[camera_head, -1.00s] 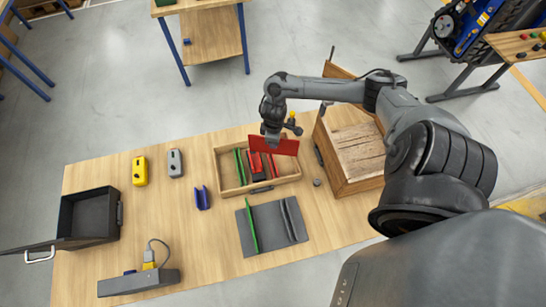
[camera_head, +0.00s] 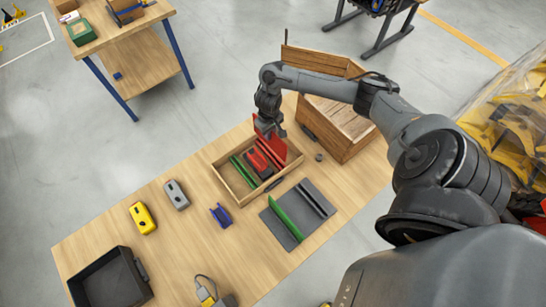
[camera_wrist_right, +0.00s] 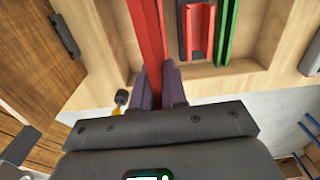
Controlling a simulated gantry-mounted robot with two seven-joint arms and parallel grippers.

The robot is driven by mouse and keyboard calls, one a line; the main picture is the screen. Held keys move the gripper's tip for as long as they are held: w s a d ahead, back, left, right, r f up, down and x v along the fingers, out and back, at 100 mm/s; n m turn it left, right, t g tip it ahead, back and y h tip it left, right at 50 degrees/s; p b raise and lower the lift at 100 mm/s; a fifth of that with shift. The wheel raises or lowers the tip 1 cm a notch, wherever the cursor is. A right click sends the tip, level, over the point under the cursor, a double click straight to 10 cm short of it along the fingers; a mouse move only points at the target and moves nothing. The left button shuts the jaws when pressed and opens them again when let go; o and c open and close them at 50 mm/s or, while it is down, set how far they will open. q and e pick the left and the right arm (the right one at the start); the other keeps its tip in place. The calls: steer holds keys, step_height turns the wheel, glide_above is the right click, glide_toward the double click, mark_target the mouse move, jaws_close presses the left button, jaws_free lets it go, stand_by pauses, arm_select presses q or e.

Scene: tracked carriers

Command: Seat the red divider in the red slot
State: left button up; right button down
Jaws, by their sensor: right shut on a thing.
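My right gripper (camera_head: 268,124) is shut on the top edge of the red divider (camera_head: 272,145), a thin red plate. It holds the divider upright over the right part of a shallow wooden tray (camera_head: 225,176). In the right wrist view the divider (camera_wrist_right: 148,35) runs up from between the fingers (camera_wrist_right: 158,90). A shorter red channel-like piece (camera_head: 257,160) lies in the tray just left of the divider, and it also shows in the wrist view (camera_wrist_right: 196,32). I cannot tell whether the divider's lower edge touches anything. My left gripper is out of view.
A green strip (camera_head: 244,172) stands in the tray, roughly parallel to the divider. A wooden crate (camera_head: 340,125) stands close at right. A grey mat (camera_head: 310,212) with a green plate lies in front. Blue, grey and yellow items and a black bin (camera_head: 110,280) are leftward.

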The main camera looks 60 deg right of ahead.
mark_target(270, 146)
steer(key=shift+f, duration=0.35)
step_height(270, 146, down, 5)
steer(key=shift+s+d+r+b, duration=0.1)
steer(key=shift+s+b, duration=0.05)
steer(key=shift+b, duration=0.35)
steer(key=shift+f+m+b, duration=0.3)
steer(key=shift+f+b, duration=0.05)
steer(key=shift+f, duration=1.8)
steer(key=shift+f, duration=0.15)
steer(key=c, duration=1.2)
jaws_free()
steer(key=shift+o, duration=0.2)
